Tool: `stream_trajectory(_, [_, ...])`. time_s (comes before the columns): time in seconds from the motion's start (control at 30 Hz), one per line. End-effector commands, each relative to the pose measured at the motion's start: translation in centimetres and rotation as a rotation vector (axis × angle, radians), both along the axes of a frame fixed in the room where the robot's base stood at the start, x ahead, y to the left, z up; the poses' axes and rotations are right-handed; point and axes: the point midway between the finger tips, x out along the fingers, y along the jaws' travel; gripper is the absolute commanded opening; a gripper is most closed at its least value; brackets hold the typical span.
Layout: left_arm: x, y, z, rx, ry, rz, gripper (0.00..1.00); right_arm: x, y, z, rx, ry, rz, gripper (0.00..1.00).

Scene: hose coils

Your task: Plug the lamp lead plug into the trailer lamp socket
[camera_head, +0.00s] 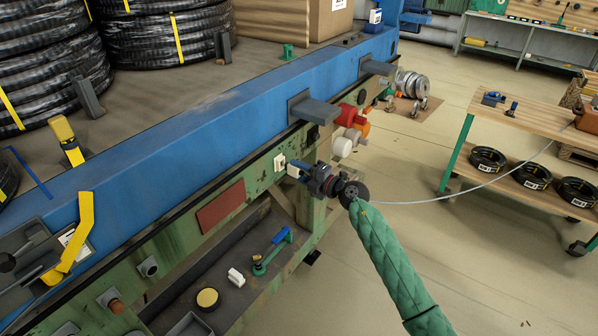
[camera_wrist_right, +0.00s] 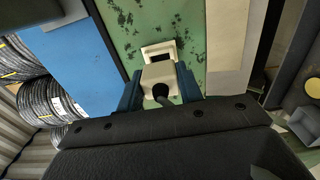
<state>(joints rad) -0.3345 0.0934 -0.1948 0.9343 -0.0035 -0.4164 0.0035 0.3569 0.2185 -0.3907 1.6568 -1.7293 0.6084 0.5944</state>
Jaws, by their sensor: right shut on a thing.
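The trailer lamp socket (camera_head: 279,162) is a small white fitting on the green side rail of the trailer. In the right wrist view the socket (camera_wrist_right: 158,50) is a cream rectangular frame with a dark opening. My right gripper (camera_head: 299,171) is at the rail, shut on the lamp lead plug. The plug (camera_wrist_right: 158,73) is a cream block between the blue fingers, with a black cable end facing the camera. It overlaps the socket's lower edge in that view, and part of the opening still shows. Whether plug and socket touch cannot be told.
A thin pale lead (camera_head: 450,198) runs from near my right wrist to the wooden bench (camera_head: 540,118). A grey bracket (camera_head: 315,111) and red and white fittings (camera_head: 347,118) stick out beyond the socket. A lower shelf (camera_head: 228,296) holds small parts.

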Motion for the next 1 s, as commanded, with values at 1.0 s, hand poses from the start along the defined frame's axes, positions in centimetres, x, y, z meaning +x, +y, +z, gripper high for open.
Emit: stream_trajectory(1.0, [0.2, -0.5, 0.9, -0.005, -0.002, 0.001, 0.40, 1.1, 1.5, 0.1, 0.001, 0.000, 0.000, 0.09])
